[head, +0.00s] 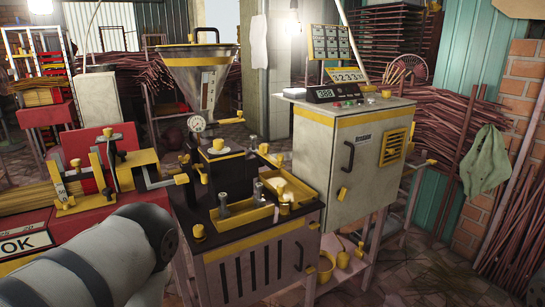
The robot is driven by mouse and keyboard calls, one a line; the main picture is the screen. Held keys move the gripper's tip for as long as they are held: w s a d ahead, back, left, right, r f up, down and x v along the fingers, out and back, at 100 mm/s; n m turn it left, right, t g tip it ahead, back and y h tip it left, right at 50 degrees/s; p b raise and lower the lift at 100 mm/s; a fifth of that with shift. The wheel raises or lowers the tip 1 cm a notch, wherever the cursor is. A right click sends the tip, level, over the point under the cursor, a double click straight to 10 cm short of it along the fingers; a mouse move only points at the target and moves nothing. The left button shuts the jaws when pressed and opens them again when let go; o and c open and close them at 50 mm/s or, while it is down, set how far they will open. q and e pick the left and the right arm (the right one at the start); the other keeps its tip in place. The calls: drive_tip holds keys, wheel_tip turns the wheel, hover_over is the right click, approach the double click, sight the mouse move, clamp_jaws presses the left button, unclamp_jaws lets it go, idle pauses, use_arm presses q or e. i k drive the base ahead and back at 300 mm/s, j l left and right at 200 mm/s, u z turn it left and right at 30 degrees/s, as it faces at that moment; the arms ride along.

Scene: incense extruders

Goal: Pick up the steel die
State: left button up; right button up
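Several small steel-grey cylindrical pieces stand at the front of the black-topped extruder stand (212,240). One grey piece (224,203) is at the left of the yellow tray (243,217), and another (281,193) is at its right. A further one (258,190) stands just behind the tray. I cannot tell which of these is the steel die; they are too small to make out. A grey arm link of mine fills the lower left, apart from these pieces. Neither gripper shows in the head view.
A steel hopper (198,70) and a gauge (197,124) rise above the stand. A grey control cabinet (345,145) stands to its right. A red machine (95,180) stands at the left. Yellow buckets (325,267) are low beside the stand.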

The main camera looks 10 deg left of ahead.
sight(253, 137)
drive_tip(key=i+l+u, duration=0.1)
drive_tip(key=i+l, duration=0.15)
drive_tip(key=i+l+u, duration=0.1)
drive_tip(key=i+l, duration=0.15)
drive_tip(key=l, duration=0.2)
drive_tip(key=i+l+u, duration=0.1)
drive_tip(key=l, duration=0.25)
drive_tip(key=i+l+u, duration=0.1)
drive_tip(key=i+l, duration=0.2)
drive_tip(key=l, duration=0.1)
